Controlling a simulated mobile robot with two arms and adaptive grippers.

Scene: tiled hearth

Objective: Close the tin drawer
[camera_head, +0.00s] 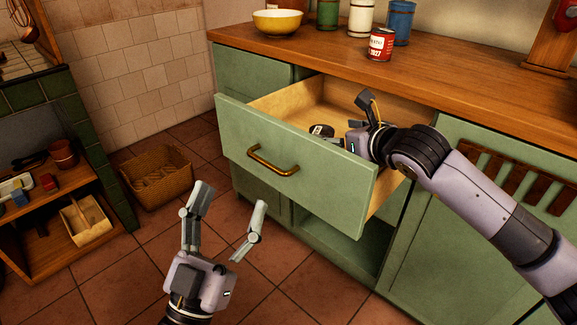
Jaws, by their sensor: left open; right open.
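The tin drawer (235,140) is a green-fronted wooden drawer pulled well out of the green cabinet. Its brass handle (273,162) is on the front panel. My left gripper (231,198) is open and empty, in front of and below the drawer front, apart from the handle.
The wooden countertop (450,80) above holds a yellow bowl (277,22), a red tin (381,45) and several canisters. A wicker basket (157,178) stands on the floor at left, beside a low shelf (75,245). The tiled floor in front is clear.

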